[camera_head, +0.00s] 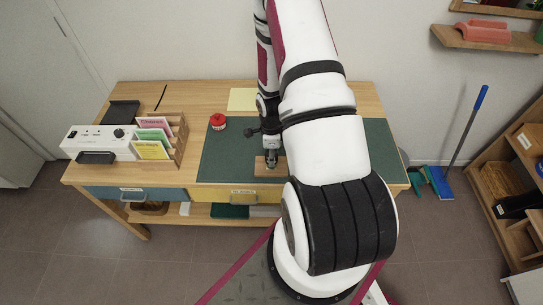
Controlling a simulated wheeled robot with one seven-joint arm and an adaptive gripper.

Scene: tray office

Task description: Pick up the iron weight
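My gripper (271,158) points down over the dark green mat (235,143) on the desk. It is low, at a small wooden block (261,167) near the front of the mat. My own arm hides much of the gripper and the right part of the mat. A grey metallic shape shows at the fingertips, but it is too small to tell whether it is the iron weight or part of the gripper. I cannot make out the iron weight clearly anywhere, nor whether the fingers are open or shut.
A red-lidded jar (217,122) stands left of the gripper at the mat's edge. A card rack (177,142) and a white device (98,140) stand on the desk's left. A yellow sheet (242,99) lies behind. A shelf unit (508,160) and broom (465,140) are at the right.

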